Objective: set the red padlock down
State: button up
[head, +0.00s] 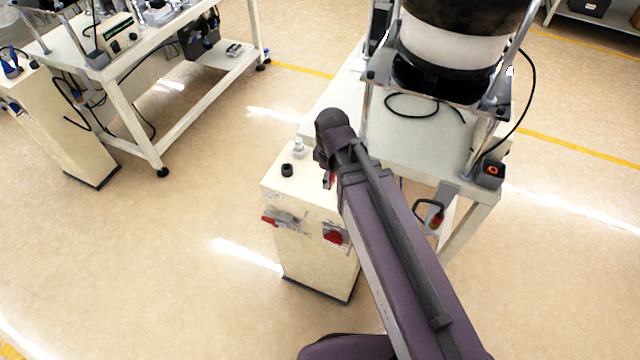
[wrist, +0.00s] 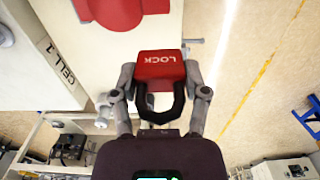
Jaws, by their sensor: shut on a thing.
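The red padlock (wrist: 160,66) is between the two fingertips of my gripper (wrist: 159,74) in the wrist view. Its word LOCK appears upside down, and its black shackle (wrist: 160,114) points back toward my palm. My gripper is shut on the padlock's body. In the head view, my arm hides most of the gripper, and only a small red patch of the padlock (head: 329,180) shows beside the cream cabinet's top. Whether the padlock touches any surface is unclear.
The cream cabinet (head: 312,255) carries red switch handles (head: 335,235) on its front, and a black knob (head: 287,170) and pale fitting (head: 299,148) on top. A bowl feeder (head: 450,50) stands on the table behind. A red-and-black item (head: 434,217) hangs by the table leg.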

jog(key=shift+s+d+f+b, duration=0.1)
jog(key=shift+s+f+b, duration=0.45)
jog(key=shift+s+f, duration=0.4)
jog(key=shift+w, duration=0.1)
jog(key=shift+w, duration=0.15)
jog(key=w, duration=0.4)
jog(key=w+f+b, duration=0.1)
jog(key=w, duration=0.4)
jog(key=w+a, duration=0.1)
jog(key=w, duration=0.4)
jog(key=shift+w+a+f, duration=0.1)
jog(key=shift+w+f, duration=0.1)
jog(key=shift+w+f, duration=0.1)
jog(key=shift+w, duration=0.45)
jog(key=shift+w+f+b, duration=0.15)
jog(key=shift+f+b, duration=0.15)
jog(key=shift+b, duration=0.25)
jog(key=shift+f+b, duration=1.45)
jog(key=shift+f, duration=0.15)
